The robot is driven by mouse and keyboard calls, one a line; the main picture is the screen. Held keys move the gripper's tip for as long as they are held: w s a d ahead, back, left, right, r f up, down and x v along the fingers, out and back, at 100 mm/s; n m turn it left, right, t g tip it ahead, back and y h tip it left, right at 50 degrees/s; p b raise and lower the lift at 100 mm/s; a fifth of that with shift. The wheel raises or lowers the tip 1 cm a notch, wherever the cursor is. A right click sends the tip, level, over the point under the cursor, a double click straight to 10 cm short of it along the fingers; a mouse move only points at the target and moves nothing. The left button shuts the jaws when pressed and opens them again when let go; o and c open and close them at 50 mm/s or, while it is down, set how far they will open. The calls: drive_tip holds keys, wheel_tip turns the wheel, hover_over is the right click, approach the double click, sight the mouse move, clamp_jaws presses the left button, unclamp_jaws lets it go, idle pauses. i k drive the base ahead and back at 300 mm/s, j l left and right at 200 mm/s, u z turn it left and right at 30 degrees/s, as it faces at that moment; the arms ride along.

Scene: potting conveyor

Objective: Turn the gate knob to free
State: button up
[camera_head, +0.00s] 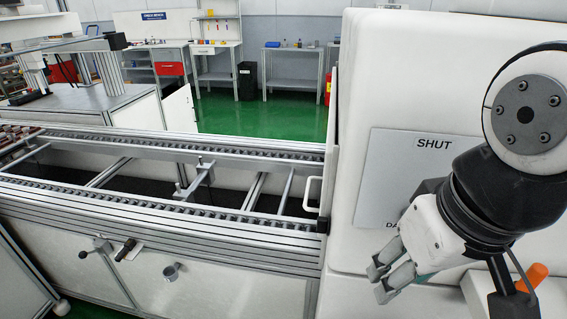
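A grey plate (405,165) on the white housing at the right reads "SHUT" at its top. Letters starting "DA" show at its lower left, and the rest is covered by my arm. No knob can be made out on the plate; my arm and gripper hide its lower right part. A small teal patch shows beside the fingers.
The roller conveyor (180,200) runs along the left and middle, with a white handle (312,194) at its right end. An orange-tipped lever (532,277) stands below my arm at the right. Workbenches (290,65) stand far back beyond the clear green floor (260,115).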

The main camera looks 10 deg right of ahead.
sight(324, 226)
drive_tip(key=i+j+z, duration=0.2)
drive_tip(key=j, duration=0.55)
drive_tip(key=k+j, duration=0.15)
drive_tip(key=j, duration=0.25)
drive_tip(key=k+j, duration=0.15)
drive_tip(key=j, duration=0.2)
